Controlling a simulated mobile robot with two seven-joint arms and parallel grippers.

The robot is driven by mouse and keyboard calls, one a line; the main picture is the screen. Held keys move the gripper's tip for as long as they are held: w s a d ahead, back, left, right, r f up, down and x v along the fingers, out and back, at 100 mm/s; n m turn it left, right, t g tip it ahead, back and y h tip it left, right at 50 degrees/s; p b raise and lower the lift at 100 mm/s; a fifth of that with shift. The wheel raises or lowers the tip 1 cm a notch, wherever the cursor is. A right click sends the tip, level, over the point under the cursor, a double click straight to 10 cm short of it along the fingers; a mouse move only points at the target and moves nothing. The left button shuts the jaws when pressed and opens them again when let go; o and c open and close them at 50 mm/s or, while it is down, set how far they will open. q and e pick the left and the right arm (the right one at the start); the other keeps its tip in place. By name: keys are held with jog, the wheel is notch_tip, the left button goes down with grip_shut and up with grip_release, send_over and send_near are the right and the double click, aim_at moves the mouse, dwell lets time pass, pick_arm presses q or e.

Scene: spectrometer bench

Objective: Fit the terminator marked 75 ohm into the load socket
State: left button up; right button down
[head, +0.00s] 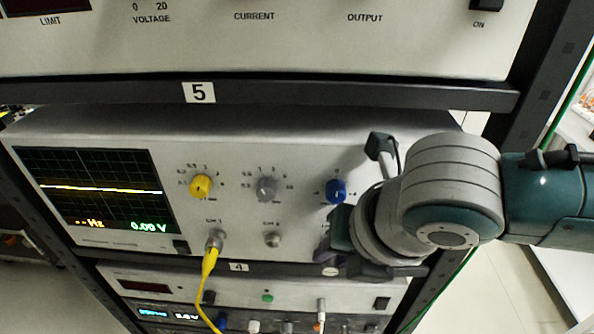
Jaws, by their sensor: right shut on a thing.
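My right gripper (330,243) is at the lower right of the oscilloscope's front panel (240,225), below the blue knob. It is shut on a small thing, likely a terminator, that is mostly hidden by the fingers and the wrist. No 75 ohm marking can be read. I cannot tell whether the held thing touches the panel. No socket labelled as load can be made out; the panel area behind the gripper is hidden. My left gripper is not in view.
A yellow cable (209,262) is plugged in at CH 1. A bare metal connector (272,240) is to its right. Yellow (200,187), grey (267,188) and blue (336,191) knobs stick out above. A shelf bar marked 5 (300,94) runs above, and another instrument (240,288) is below.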

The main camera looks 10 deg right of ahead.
jog(key=shift+w+d, duration=0.1)
dwell(0.7)
jog(key=c, duration=0.6)
grip_release()
jog(key=shift+r, duration=0.1)
jog(key=v, duration=1)
